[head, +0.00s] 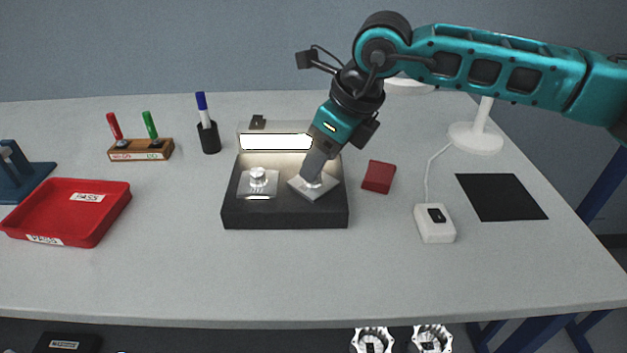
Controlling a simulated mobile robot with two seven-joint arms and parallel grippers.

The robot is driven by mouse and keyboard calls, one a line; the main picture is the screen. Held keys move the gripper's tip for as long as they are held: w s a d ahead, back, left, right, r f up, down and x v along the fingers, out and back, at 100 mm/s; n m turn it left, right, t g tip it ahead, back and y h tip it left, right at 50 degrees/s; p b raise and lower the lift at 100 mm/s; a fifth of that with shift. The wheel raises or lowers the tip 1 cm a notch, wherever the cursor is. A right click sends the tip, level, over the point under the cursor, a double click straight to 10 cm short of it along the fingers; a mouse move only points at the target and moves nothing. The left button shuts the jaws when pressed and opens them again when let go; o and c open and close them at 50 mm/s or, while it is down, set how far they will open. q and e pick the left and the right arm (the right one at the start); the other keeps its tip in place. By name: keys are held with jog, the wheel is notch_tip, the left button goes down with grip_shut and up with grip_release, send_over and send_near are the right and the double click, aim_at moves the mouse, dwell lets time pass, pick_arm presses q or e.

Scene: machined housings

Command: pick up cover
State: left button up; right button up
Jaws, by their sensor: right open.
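Two square grey metal covers are in the black open box at the middle of the table. One cover (258,183) with a round knob lies at the left in the box (285,217). The other cover (324,190) lies turned at an angle at the right. My right gripper (313,178) points down at the knob of the right cover, with its fingers around or just beside that knob. It is open; the fingers hide most of the knob. My left gripper is not in view.
A red tray (112,207) labelled PASS is at the left. A marker holder (140,155), a black pen cup (209,140), a red block (378,177), a white switch box (434,230), a black mat (500,197) and a lamp base (475,138) surround the box. The front table strip is clear.

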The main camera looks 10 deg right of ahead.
jog(key=shift+x, duration=1.3)
grip_shut()
